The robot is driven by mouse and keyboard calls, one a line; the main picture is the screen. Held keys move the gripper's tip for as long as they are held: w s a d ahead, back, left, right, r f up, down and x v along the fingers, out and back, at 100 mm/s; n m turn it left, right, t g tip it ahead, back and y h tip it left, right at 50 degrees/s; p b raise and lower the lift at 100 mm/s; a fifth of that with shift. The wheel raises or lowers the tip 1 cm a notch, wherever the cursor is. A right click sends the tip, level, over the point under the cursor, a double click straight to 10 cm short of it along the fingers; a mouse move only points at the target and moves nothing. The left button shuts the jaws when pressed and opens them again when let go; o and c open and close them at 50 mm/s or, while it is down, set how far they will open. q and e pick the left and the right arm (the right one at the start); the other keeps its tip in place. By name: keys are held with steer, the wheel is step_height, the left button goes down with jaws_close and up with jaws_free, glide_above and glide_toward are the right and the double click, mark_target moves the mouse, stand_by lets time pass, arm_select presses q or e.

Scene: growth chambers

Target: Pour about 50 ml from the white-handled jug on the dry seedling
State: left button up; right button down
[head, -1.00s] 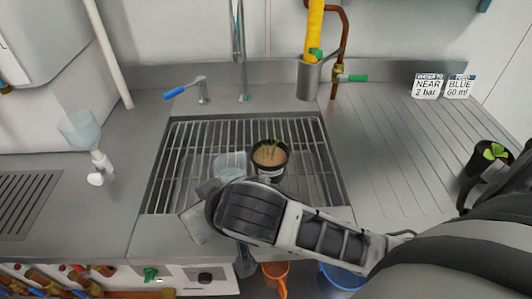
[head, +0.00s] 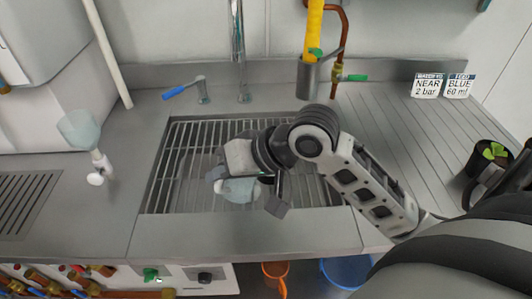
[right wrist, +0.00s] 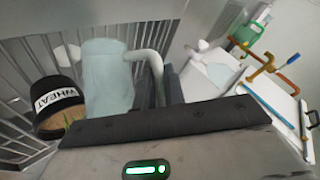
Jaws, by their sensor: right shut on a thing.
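The pale translucent jug (head: 240,191) is over the sink grate in the head view. In the right wrist view the jug (right wrist: 107,85) shows its white handle (right wrist: 152,58), which runs down to my right gripper's fingers. My right gripper (head: 252,182) is shut on this handle. A black pot with a WHEAT label (right wrist: 55,100) stands beside the jug in the right wrist view, with light brown soil and a bit of green seedling (right wrist: 76,123). In the head view my right gripper and arm hide this pot. I cannot tell the jug's tilt. My left gripper is not in view.
The sink grate (head: 185,180) lies below a tap (head: 242,95). A black pot with a green plant (head: 490,153) stands at the right, partly behind my arm. The ribbed drainboard (head: 400,130) is mostly clear.

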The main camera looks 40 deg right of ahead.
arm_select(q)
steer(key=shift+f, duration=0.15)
arm_select(e)
steer(key=shift+w+d+r+y, duration=0.2)
steer(key=shift+d+r+y, duration=0.2)
steer(key=shift+r+y, duration=0.15)
arm_select(q)
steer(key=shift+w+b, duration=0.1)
steer(key=shift+b, duration=0.3)
arm_select(e)
steer(key=shift+d+r+m, duration=0.2)
steer(key=shift+r+m, duration=0.1)
steer(key=shift+w+d+r+y, duration=0.1)
steer(key=shift+d+r+y, duration=0.1)
steer(key=shift+y, duration=0.15)
arm_select(q)
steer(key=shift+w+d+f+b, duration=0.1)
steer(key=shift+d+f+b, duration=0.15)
steer(key=shift+b, duration=0.4)
arm_select(e)
steer(key=shift+d+m+y, duration=0.1)
steer(key=shift+m+y, duration=0.2)
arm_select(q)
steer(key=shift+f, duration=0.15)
arm_select(e)
steer(key=shift+g, duration=0.3)
steer(key=shift+w+d+b, duration=0.1)
steer(key=shift+b, duration=0.25)
steer(key=shift+r, duration=0.15)
